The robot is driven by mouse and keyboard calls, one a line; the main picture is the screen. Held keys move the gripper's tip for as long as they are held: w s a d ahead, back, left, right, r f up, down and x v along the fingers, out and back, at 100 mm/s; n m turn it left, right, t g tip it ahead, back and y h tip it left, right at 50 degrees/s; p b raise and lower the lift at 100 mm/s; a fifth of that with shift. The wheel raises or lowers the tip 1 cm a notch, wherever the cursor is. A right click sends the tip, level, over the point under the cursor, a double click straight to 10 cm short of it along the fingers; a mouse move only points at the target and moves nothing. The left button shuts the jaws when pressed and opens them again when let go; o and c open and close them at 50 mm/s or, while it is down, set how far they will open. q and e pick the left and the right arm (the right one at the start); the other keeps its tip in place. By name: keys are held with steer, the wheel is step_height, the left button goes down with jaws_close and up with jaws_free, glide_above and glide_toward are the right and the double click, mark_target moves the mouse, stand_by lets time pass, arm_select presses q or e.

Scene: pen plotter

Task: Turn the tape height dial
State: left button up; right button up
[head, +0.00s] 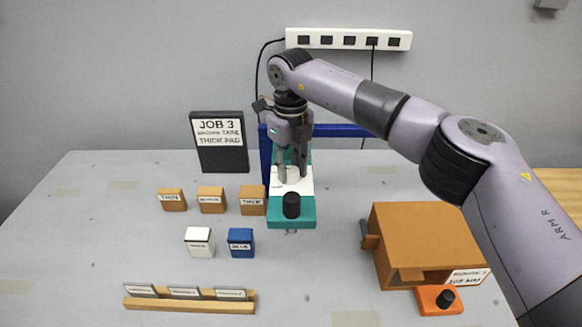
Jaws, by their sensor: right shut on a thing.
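A teal device (277,215) stands near the middle of the table, with a white plate (303,187) on top and a black knob (291,205) at its front. An orange box (429,303) at the front right also carries a black knob (447,299). I cannot tell which knob is the tape height dial. My right gripper (292,176) points down over the white plate, behind the teal device's knob. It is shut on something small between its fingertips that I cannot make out. My left gripper is not in view.
A brown open box (430,237) stands at the right. Labelled tan blocks (211,200), a white block (199,242), a blue block (241,242) and a wooden rack (190,303) are at the left. A "JOB 3" sign (219,158) stands behind. The front middle is clear.

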mark_target(290, 170)
steer(key=n, duration=0.4)
steer(key=shift+n, duration=2.6)
steer(key=o, duration=1.2)
steer(key=shift+s, duration=0.1)
steer(key=shift+c, duration=0.2)
step_height(290, 170, up, 12)
